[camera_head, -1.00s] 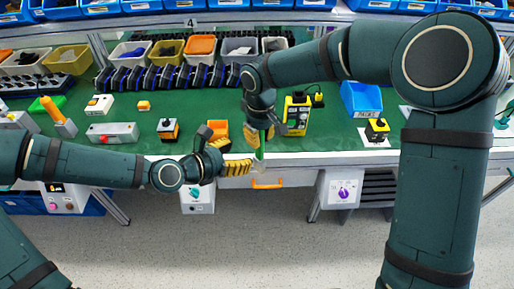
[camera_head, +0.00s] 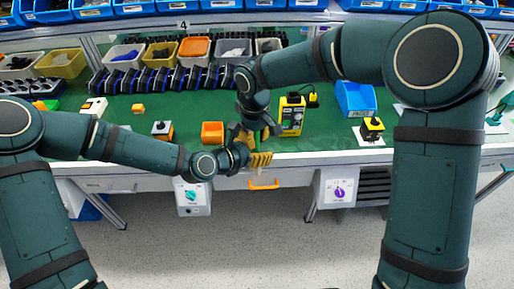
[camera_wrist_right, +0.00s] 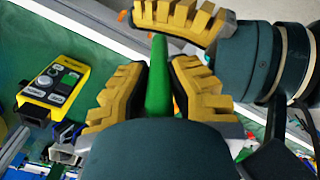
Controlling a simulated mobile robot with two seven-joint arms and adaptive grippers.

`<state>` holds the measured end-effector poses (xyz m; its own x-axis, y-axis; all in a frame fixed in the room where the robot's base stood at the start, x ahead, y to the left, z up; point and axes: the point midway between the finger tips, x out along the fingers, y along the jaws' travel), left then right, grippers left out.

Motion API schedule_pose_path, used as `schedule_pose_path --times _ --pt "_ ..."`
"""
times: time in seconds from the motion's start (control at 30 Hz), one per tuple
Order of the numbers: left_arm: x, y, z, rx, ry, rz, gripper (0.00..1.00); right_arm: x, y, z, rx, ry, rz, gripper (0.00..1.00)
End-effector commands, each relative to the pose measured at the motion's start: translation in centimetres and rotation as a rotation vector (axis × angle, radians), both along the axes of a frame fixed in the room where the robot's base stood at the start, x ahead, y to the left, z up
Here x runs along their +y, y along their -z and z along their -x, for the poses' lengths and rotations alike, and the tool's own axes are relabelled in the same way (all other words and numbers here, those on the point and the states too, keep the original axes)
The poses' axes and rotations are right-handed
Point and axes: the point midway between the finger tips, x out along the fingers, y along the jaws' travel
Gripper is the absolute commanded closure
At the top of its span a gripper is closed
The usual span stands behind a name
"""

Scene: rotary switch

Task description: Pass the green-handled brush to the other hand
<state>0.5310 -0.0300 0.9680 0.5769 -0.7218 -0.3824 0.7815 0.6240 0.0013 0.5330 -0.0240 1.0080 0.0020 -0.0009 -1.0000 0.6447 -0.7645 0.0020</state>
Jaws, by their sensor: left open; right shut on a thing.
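The green-handled brush shows in the right wrist view as an upright green handle (camera_wrist_right: 159,80). It stands between the yellow ridged fingers of my right gripper (camera_wrist_right: 158,90), which is shut on it. The brush's other end is hidden there, and the grippers mostly hide the brush in the head view. My left gripper (camera_head: 254,150) is open, close below my right gripper (camera_head: 258,128) at the table's front edge. One yellow finger of the left gripper (camera_wrist_right: 180,18) shows just beyond the handle's tip; I cannot tell whether they touch.
An orange drawer handle (camera_head: 264,184) is below the table edge. Green tabletop behind is partly clear.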

Motion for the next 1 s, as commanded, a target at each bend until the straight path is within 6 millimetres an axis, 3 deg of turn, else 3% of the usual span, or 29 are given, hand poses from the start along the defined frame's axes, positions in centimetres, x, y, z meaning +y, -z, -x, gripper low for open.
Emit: schedule_pose_path --times 0.13,0.3,0.33,0.5,0.53,0.6,1.0 --pt "0.03 -0.01 0.00 0.000 0.000 0.000 0.36 0.00 -0.01 0.00 0.000 0.000 0.000 1.00" --pt "0.02 -0.02 0.01 0.000 0.000 0.000 0.96 0.01 -0.01 -0.02 -0.001 0.000 -0.001 1.00" --pt "0.01 -0.02 0.03 0.000 0.001 0.000 1.00 0.01 -0.02 -0.03 -0.001 0.000 -0.001 1.00" --pt "-0.11 -0.04 0.16 0.001 0.005 0.001 1.00 0.09 -0.06 -0.09 -0.003 0.000 -0.003 1.00" --pt "-0.13 -0.05 0.16 0.000 0.005 0.000 1.00 0.10 -0.06 -0.09 -0.004 -0.001 -0.003 0.74" --pt "-0.16 -0.06 0.19 0.000 0.006 0.000 1.00 0.13 -0.07 -0.07 -0.004 -0.001 -0.003 0.56" --pt "-0.34 -0.22 0.21 -0.003 0.010 0.002 1.00 0.44 -0.06 0.07 -0.002 -0.005 -0.007 0.56"
